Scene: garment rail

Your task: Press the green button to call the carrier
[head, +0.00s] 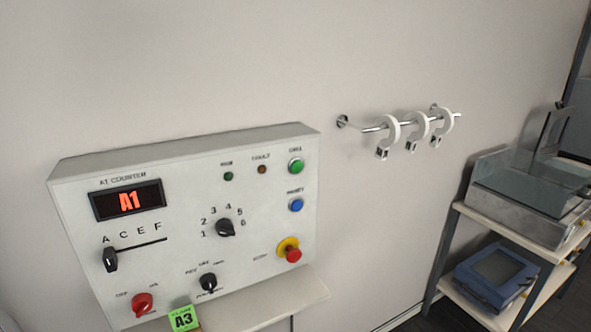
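The green button (296,166) sits at the upper right of a white control panel (262,230), above a blue button (296,205). The small lettering over it is hard to read. The panel's display (127,200) shows A1 in red. A small green lamp (228,176) and a dark amber lamp (262,169) are to the left of the green button. Neither of my grippers shows in the head view.
The panel also has a red stop button (291,250), a red knob (142,303), black knobs (226,228) and a slider (110,259). A wall rail (400,125) holds three white hooks. A shelf (500,232) stands right.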

